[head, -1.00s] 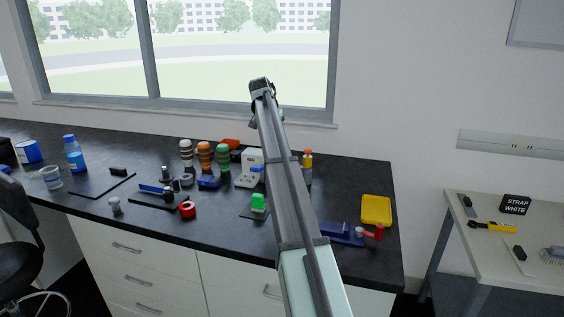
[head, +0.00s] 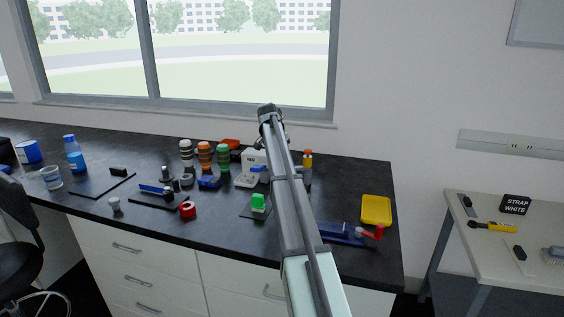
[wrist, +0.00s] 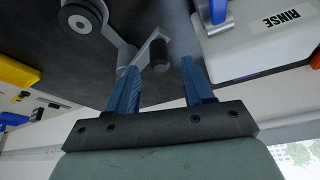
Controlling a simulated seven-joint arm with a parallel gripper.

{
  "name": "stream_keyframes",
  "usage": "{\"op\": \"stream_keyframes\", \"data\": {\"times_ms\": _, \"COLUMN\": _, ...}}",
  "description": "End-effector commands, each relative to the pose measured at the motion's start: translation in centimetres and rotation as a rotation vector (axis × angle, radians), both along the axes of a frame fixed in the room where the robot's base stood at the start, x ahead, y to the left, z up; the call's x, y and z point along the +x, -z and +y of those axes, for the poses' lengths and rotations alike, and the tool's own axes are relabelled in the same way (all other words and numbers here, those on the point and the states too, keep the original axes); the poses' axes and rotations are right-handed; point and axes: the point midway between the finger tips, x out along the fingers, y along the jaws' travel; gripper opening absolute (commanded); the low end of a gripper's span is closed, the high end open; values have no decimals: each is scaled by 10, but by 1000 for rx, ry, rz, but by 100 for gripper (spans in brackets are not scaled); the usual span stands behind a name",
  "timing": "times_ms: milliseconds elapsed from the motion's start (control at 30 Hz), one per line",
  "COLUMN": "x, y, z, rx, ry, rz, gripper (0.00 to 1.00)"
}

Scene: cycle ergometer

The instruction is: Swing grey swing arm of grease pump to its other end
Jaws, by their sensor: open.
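In the wrist view, the grey swing arm (wrist: 126,52) runs from a round grey and black part (wrist: 84,16) at the top left to a black knob (wrist: 160,54) at its end. My gripper (wrist: 158,70) has two blue fingers, open and apart. The knob shows between and just beyond the fingertips, with nothing visibly clamped. The left fingertip is close to the swing arm; I cannot tell whether they touch. In the head view my own arm hides the gripper, and I cannot make out the swing arm there.
A white box labelled RINSE (wrist: 255,50) with a blue lever (wrist: 218,12) stands close right of the fingers in the wrist view. In the head view, a yellow tray (head: 376,210), a green block (head: 258,202) and several bottles and tools share the black bench (head: 90,212).

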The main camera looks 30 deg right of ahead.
Motion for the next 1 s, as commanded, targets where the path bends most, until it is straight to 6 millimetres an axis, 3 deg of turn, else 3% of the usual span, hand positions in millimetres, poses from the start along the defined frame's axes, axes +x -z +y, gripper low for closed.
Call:
{"op": "stream_keyframes", "data": {"times_ms": 300, "x": 6, "y": 30, "z": -11, "rx": 1, "ry": -1, "rz": 1, "gripper": 52}}
{"op": "stream_keyframes", "data": {"times_ms": 700, "x": 7, "y": 34, "z": -12, "rx": 0, "ry": -1, "rz": 0, "gripper": 51}}
{"op": "stream_keyframes", "data": {"times_ms": 1000, "x": 7, "y": 33, "z": -12, "rx": 0, "ry": -1, "rz": 0, "gripper": 22}}
